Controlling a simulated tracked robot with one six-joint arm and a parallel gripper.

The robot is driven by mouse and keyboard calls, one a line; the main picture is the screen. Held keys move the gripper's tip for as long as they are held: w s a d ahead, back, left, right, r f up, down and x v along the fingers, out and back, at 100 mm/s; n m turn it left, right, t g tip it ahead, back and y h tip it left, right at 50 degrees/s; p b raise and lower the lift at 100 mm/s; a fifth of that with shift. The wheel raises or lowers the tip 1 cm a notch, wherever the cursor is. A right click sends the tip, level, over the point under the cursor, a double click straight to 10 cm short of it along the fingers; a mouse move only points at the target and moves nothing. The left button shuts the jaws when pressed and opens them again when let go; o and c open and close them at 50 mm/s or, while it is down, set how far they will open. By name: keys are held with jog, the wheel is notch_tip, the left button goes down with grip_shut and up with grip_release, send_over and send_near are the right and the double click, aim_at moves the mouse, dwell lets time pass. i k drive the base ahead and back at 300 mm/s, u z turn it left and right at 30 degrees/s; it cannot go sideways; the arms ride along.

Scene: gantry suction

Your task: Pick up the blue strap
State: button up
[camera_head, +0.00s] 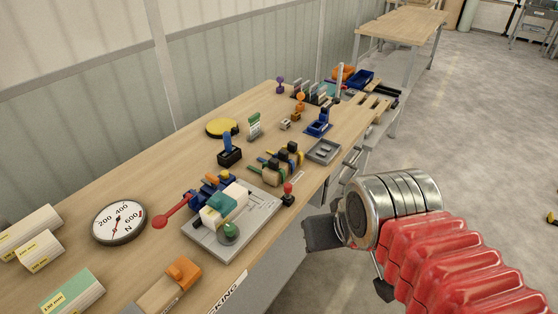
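A cluster of straps with dark buckles (278,162) lies near the middle of the workbench, left of a small grey tray. Yellow and green bands show in it; at this size I cannot clearly tell a blue strap apart from the others. Separately, a blue piece (228,143) stands upright in a black holder left of the cluster. My gripper (352,264) is beyond the bench's front edge, at lower right, well away from the straps. Its two dark fingers are spread apart, and nothing shows between them.
The wooden workbench (150,190) carries a dial gauge (119,223), a grey fixture plate (206,243), a red-knobbed lever (288,196), the grey tray (324,152) and a yellow disc (222,128). Several more fixtures stand at the far end. The floor to the right is mostly clear.

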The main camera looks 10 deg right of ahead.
aim_at(282, 155)
jog(key=u, duration=4.1)
jog(key=k, duration=1.1)
jog(key=u, duration=0.05)
